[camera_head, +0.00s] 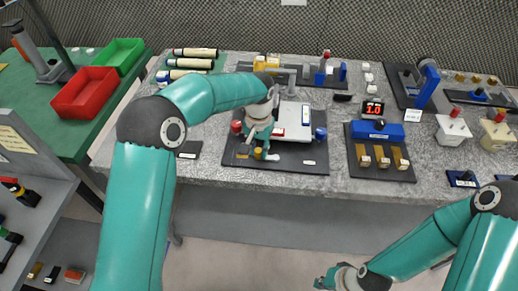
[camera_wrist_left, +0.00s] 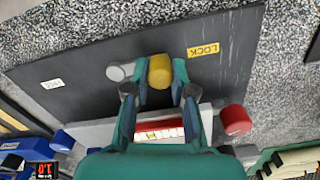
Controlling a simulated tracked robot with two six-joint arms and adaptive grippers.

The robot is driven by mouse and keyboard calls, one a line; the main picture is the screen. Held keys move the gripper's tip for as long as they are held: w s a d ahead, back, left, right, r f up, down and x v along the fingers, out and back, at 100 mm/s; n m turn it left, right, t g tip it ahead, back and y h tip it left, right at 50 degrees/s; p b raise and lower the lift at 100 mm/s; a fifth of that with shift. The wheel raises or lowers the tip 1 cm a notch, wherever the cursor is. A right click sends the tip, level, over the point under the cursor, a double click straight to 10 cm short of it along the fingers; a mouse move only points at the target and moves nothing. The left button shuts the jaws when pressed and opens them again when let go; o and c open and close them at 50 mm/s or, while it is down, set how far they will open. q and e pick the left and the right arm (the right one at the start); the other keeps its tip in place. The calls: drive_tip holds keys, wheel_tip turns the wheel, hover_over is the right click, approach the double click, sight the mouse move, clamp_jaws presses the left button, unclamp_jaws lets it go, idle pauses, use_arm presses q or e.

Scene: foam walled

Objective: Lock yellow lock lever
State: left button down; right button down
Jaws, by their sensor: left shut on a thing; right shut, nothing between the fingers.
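The yellow lock lever shows as a yellow knob (camera_head: 258,153) near the front edge of a dark board (camera_head: 295,165) on the table. In the left wrist view the yellow knob (camera_wrist_left: 160,72) sits between the two fingertips of my left gripper (camera_wrist_left: 158,84), which is shut on it. A grey round part (camera_wrist_left: 118,72) lies beside the knob. A yellow LOCK label (camera_wrist_left: 203,50) is on the board, to the knob's right in that view. My left gripper (camera_head: 258,140) partly covers the lever in the head view. My right gripper (camera_head: 325,281) is shut and empty at the bottom edge.
A red knob (camera_head: 236,127) and a blue knob (camera_head: 320,133) flank the white block (camera_head: 294,120) on the same board. A board with a blue block (camera_head: 377,130) and a red display stands to the right. Red (camera_head: 84,92) and green (camera_head: 118,56) bins stand on the left table.

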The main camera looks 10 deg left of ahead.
sight(259, 149)
use_arm(q)
drive_tip(key=shift+w+r, duration=0.1)
drive_tip(key=c, duration=1)
unclamp_jaws()
wheel_tip(259, 149, up, 12)
drive_tip(key=shift+f, duration=0.1)
